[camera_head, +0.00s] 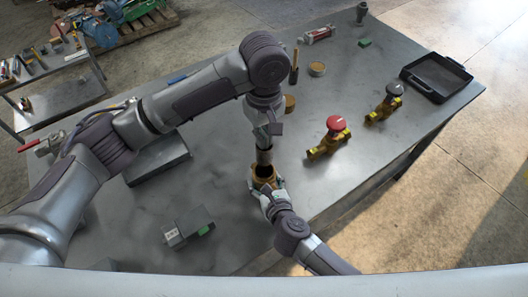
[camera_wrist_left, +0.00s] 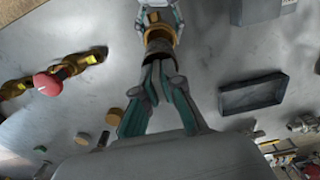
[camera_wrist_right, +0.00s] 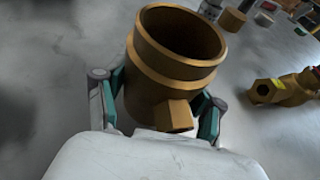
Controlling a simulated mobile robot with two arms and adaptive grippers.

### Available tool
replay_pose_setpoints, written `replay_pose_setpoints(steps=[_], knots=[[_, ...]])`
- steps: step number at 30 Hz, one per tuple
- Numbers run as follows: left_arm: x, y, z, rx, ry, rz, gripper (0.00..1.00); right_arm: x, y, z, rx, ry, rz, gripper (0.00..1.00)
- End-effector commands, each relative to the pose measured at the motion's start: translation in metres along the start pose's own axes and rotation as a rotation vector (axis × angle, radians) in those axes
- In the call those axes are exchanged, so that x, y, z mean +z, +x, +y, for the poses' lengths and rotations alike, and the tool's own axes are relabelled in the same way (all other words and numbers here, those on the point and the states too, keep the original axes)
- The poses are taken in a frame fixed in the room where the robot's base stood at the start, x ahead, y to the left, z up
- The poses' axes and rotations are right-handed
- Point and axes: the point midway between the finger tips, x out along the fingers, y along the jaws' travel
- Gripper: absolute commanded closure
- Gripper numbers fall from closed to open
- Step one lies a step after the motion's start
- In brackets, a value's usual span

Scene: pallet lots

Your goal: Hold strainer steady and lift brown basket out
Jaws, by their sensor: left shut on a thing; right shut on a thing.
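The strainer (camera_head: 263,183) is an open brass cup with a side stub. My right gripper (camera_wrist_right: 155,108) is shut around its lower body and holds it over the table, mouth up. The strainer's inside looks empty in the right wrist view. The basket (camera_head: 264,156) is a brown-grey cylinder above the strainer's mouth. My left gripper (camera_wrist_left: 158,78) is shut on the upper end of the basket (camera_wrist_left: 160,50). In the left wrist view the basket's far end overlaps the brass rim (camera_wrist_left: 160,30), so I cannot tell how large the gap is.
A black tray (camera_head: 437,93) is at the far right corner. A grey box (camera_head: 187,226) lies front left, and a grey tray (camera_head: 157,160) is under my left arm.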

Motion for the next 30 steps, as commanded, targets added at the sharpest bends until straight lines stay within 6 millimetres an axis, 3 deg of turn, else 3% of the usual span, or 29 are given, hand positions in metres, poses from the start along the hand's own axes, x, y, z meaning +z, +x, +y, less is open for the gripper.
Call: replay_pose_setpoints(steps=[6,17,18,23,30], knots=[[0.0,-0.03,0.0,0.001,0.0,0.0,1.0,0.0,0.0,-0.001,-0.001,-0.001,0.0,0.98],[0.0,-0.036,0.0,0.0,0.0,0.0,1.0,0.0,0.0,-0.001,-0.001,-0.001,0.0,0.98],[0.0,-0.036,0.0,0.0,0.0,0.0,1.0,0.0,0.0,-0.001,-0.001,-0.001,0.0,0.27],[0.0,-0.036,0.0,0.0,0.0,0.0,1.0,0.0,0.0,0.0,-0.001,-0.001,0.0,0.03],[0.0,-0.036,0.0,-0.001,0.0,0.0,1.0,0.0,0.0,0.0,0.0,0.0,0.0,0.03]])
